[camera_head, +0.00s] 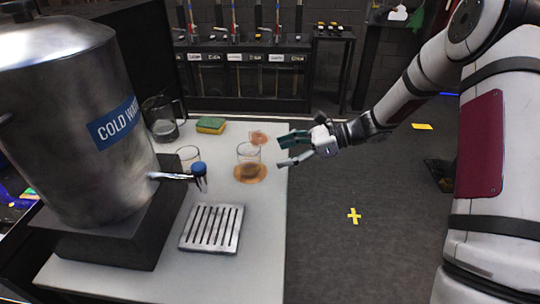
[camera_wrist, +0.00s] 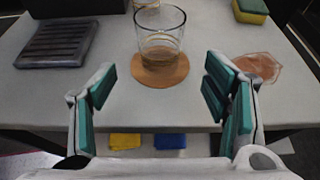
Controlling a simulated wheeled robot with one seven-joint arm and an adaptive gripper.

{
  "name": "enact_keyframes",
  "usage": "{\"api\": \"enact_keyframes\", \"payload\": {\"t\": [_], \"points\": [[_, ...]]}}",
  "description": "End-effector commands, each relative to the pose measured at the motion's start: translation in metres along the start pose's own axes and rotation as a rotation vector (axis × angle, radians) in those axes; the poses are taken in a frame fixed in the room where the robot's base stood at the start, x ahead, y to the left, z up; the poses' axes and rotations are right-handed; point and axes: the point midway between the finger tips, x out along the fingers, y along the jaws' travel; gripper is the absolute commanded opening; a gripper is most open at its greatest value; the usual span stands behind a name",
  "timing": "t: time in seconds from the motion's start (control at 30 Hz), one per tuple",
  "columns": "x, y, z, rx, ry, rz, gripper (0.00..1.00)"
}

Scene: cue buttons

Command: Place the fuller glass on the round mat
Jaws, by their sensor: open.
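A clear glass (camera_head: 248,153) stands upright on the round orange-brown mat (camera_head: 250,178). In the wrist view the same glass (camera_wrist: 160,30) stands toward the far side of the mat (camera_wrist: 160,78). Its lower part looks brownish; I cannot tell liquid from mat seen through it. A second glass (camera_head: 188,154) stands beside the tap; only its base (camera_wrist: 146,3) shows in the wrist view, and its level is unclear. My gripper (camera_head: 287,150) is open and empty at the table's right edge. In the wrist view my gripper (camera_wrist: 158,88) faces the mat glass, apart from it.
A steel cold-water dispenser (camera_head: 75,120) with a blue-topped tap (camera_head: 198,170) stands left. A slatted drip tray (camera_head: 212,228) lies in front. A flat brownish patch (camera_head: 259,137), a sponge (camera_head: 211,125) and a pitcher (camera_head: 162,125) are farther back. The front right tabletop (camera_head: 262,240) is clear.

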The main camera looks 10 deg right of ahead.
Motion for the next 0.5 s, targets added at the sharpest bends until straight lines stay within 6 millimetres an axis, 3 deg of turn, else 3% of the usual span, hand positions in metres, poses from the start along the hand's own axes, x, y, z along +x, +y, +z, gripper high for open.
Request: {"api": "enact_keyframes", "payload": {"t": [0.37, 0.5], "points": [[-0.012, 0.003, 0.003, -0.013, 0.008, 0.006, 0.69], [-0.016, 0.023, 0.022, -0.114, 0.068, 0.053, 0.69]]}}
